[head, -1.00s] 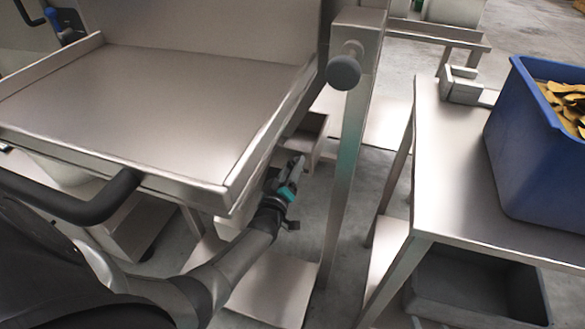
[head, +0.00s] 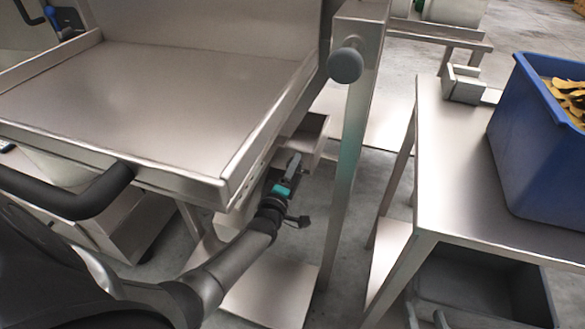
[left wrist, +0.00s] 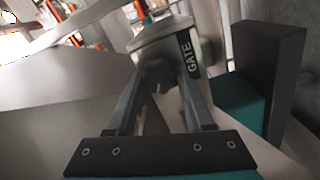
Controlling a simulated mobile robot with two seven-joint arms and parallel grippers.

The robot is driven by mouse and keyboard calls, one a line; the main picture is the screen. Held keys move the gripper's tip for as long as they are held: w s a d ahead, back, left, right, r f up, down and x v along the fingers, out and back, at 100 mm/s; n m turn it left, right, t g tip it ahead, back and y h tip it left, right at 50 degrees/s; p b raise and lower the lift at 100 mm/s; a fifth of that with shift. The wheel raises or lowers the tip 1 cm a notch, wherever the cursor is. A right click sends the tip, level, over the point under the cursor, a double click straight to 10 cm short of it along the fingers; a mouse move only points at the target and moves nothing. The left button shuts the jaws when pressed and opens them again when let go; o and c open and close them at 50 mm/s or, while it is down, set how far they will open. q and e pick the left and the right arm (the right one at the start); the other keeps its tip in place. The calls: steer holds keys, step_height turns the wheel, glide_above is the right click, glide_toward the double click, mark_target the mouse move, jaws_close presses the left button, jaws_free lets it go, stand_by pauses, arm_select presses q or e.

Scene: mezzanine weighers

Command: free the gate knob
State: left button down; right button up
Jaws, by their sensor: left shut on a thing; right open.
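The gate knob (left wrist: 158,76) is a grey piece between my left fingertips in the left wrist view. Behind it is a pale housing with a dark label (left wrist: 187,58) reading GATE. My left gripper (head: 294,164) is low in the middle of the head view, beside the steel pan's right side. It is shut on the knob; in the head view I cannot make the knob out at the fingers. In the left wrist view a teal and dark grey block (left wrist: 270,80) stands close to the right finger. My right gripper is not in view.
The steel pan (head: 160,95) lies above and left of my left gripper. A steel post with a round grey knob (head: 345,65) rises just right of it. A blue crate (head: 535,150) stands on a steel table (head: 450,150) at the right.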

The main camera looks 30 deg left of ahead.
stand_by(0.3)
arm_select(q)
steer(key=shift+c, duration=1.4)
jaws_free()
steer(key=shift+s, duration=0.15)
arm_select(e)
steer(key=shift+s+f, duration=0.1)
arm_select(q)
steer(key=p+v, duration=0.6)
steer(key=v, duration=0.9)
arm_select(e)
steer(key=s+d+f+g+h, duration=0.4)
steer(key=s+d+g, duration=0.1)
steer(key=d+g, duration=0.2)
steer(key=shift+s+d+m+g, duration=0.3)
steer(key=shift+d+g, duration=0.1)
steer(key=shift+d, duration=0.3)
arm_select(q)
steer(key=shift+d, duration=0.1)
